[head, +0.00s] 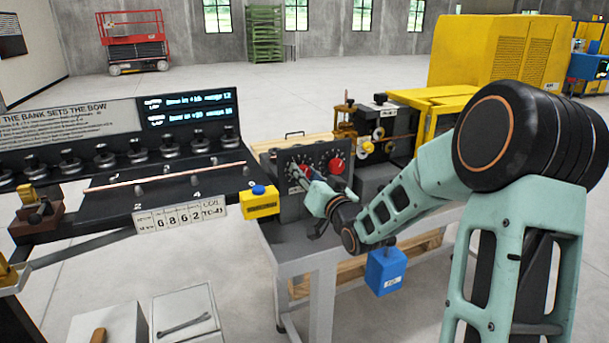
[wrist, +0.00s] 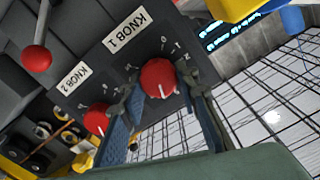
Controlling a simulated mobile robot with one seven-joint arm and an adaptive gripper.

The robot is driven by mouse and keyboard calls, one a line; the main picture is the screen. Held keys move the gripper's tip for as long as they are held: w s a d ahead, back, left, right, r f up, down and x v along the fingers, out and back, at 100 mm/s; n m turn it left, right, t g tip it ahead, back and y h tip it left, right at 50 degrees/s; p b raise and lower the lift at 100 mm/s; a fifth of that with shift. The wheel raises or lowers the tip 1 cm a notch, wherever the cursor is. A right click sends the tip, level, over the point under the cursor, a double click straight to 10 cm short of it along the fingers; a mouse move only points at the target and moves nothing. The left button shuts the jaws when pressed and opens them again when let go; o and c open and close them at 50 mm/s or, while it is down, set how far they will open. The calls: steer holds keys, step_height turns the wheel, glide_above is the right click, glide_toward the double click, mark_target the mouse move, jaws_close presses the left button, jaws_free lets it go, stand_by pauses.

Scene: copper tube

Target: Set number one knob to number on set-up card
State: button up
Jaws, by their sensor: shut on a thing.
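The knob 1 (wrist: 158,78) is a round red knob with a pale pointer line, under a white label reading KNOB 1 (wrist: 127,33), on a dark panel with dial marks around it. My gripper (wrist: 156,86) has its two fingers on either side of this knob, shut on it.
A second red knob (wrist: 96,120), labelled KNOB 2, sits close beside my finger. A yellow box (head: 260,205) with a blue button is left of my gripper.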

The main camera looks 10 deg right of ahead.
steer(key=shift+m, duration=0.5)
steer(key=o, duration=1.2)
steer(key=v, duration=1.2)
